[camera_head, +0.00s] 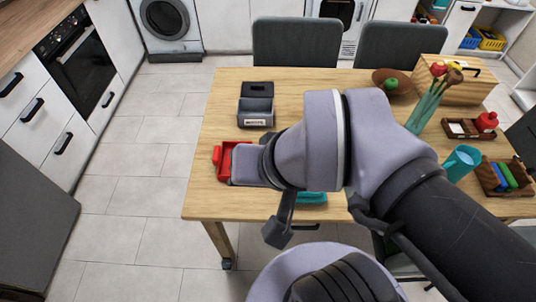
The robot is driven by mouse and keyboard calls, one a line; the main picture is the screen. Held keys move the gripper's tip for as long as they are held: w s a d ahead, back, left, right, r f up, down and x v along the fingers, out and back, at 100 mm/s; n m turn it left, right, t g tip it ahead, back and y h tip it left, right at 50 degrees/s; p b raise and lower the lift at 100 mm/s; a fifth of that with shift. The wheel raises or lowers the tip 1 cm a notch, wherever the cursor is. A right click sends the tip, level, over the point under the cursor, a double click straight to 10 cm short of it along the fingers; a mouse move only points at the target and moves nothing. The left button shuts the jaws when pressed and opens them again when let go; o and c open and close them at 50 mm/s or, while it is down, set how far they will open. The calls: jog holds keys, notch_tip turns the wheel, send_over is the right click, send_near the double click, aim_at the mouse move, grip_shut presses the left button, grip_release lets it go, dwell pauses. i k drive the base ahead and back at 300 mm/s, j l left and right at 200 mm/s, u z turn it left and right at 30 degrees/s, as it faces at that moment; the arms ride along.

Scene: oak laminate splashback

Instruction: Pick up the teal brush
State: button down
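No teal brush can be made out for certain. A flat teal item (311,198) lies near the front edge of the table, partly hidden behind my arm; I cannot tell what it is. A teal cup (461,162) is on the right side of the table. My arm reaches in from the lower right and covers the middle of the table. A dark piece at the end of my arm, likely part of my gripper (279,226), hangs over the front edge. Its fingers cannot be made out clearly, and nothing is seen held.
The wooden table (222,112) holds a grey box (255,111), a red tray (221,159), a brown bowl (378,77), tulips (428,103), a wooden box (490,90) and a wooden tray (488,184) with green and blue items. Two dark chairs (294,42) stand behind. Left floor is clear.

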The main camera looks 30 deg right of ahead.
aim_at(305, 198)
jog(key=i+j+z, duration=0.1)
jog(key=j+z, duration=0.15)
jog(key=z, duration=0.2)
jog(key=j+z, duration=0.3)
jog(key=z, duration=0.2)
